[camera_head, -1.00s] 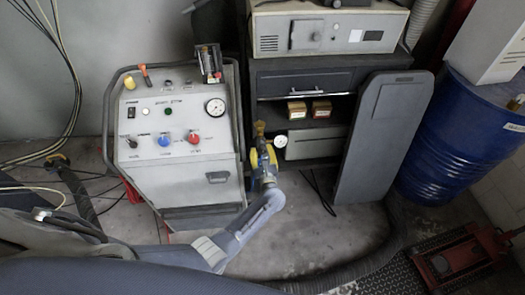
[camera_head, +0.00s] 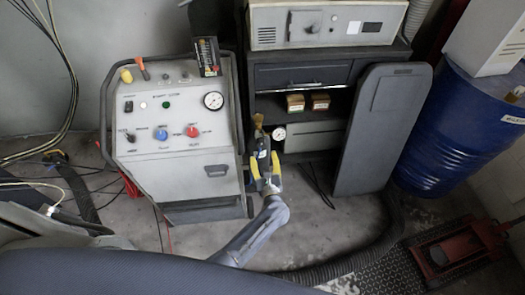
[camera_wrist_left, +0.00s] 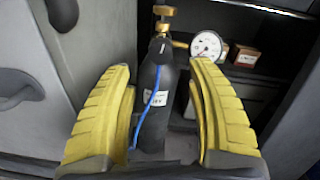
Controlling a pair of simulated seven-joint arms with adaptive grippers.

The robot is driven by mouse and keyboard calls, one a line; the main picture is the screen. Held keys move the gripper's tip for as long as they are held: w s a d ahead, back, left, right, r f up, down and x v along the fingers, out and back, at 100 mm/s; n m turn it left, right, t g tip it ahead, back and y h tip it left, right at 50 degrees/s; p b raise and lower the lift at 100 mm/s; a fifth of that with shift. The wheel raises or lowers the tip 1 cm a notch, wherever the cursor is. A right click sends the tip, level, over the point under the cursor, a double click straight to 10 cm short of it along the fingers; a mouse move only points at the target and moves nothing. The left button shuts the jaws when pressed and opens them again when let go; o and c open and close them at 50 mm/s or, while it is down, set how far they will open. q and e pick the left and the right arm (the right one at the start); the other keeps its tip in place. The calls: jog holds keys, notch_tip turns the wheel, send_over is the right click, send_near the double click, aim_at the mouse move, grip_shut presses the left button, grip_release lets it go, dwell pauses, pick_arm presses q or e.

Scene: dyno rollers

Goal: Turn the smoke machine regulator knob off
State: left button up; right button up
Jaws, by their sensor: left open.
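A slim black bottle (camera_wrist_left: 155,100) with a brass valve knob (camera_wrist_left: 164,11) on top and a round white gauge (camera_wrist_left: 206,45) stands upright beside the grey machine. In the head view the brass knob (camera_head: 258,121) and gauge (camera_head: 279,132) are small, at the machine's right side. My left gripper (camera_head: 263,163) is open just in front of the bottle. In the left wrist view its yellow fingers (camera_wrist_left: 160,75) appear on either side of the bottle, below the brass knob. I cannot tell whether they touch it. My right gripper is not in view.
The grey machine (camera_head: 180,165) carries a red knob (camera_head: 192,131), a blue knob (camera_head: 161,134) and a dial. A dark cabinet (camera_head: 300,76) with small boxes stands behind. A grey panel (camera_head: 372,135) and blue barrel (camera_head: 440,130) are to the right. Floor in front is partly clear.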

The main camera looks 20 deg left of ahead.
pick_arm(q)
jog(key=shift+v, duration=1.9)
jog(key=m+h, duration=0.1)
jog(key=m, duration=2.9)
send_near(260, 145)
jog(key=shift+m+t, duration=0.3)
jog(key=x, duration=1.1)
jog(key=shift+w+f, duration=0.1)
jog(key=shift+f, duration=0.25)
